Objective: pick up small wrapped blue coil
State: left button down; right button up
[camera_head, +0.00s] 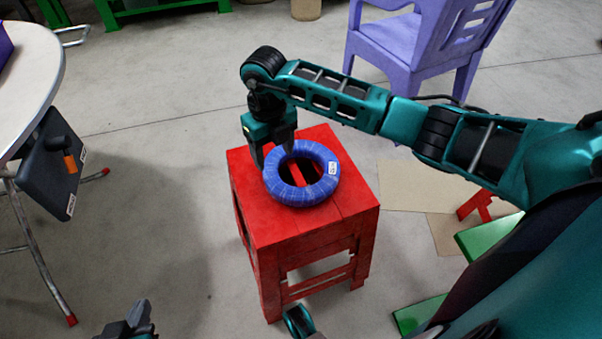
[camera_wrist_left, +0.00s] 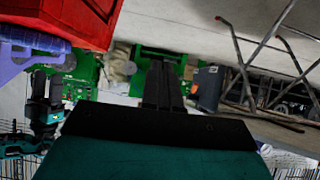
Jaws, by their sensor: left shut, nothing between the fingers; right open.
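The small wrapped blue coil (camera_head: 328,185) lies flat on top of the red stool (camera_head: 340,207), with a white label on its right side. My right gripper (camera_head: 273,153) comes from above and is open at the coil's far left rim. One finger is outside the rim on the left, the other close to the rim's far side. I cannot tell whether either finger touches it. My left gripper (camera_head: 142,315) is low at the bottom edge of the head view, away from the stool. Its shut, empty fingers show in the left wrist view (camera_wrist_left: 164,85).
A round white table (camera_head: 35,70) with a dark panel (camera_head: 48,165) stands at the left. A purple chair (camera_head: 410,45) is behind my right arm. Cardboard (camera_head: 415,187) lies right of the stool. The floor between table and stool is clear.

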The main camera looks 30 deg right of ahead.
aim_at(275, 180)
notch_tip(275, 180, down, 4)
jog(key=shift+f+b, duration=0.1)
jog(key=shift+b, duration=0.3)
jog(key=f, duration=0.1)
jog(key=f+b, duration=0.1)
jog(key=f, duration=0.3)
jog(key=shift+s+a+b, duration=0.2)
jog(key=shift+s+b, duration=0.2)
grip_shut()
jog(key=shift+w, duration=0.1)
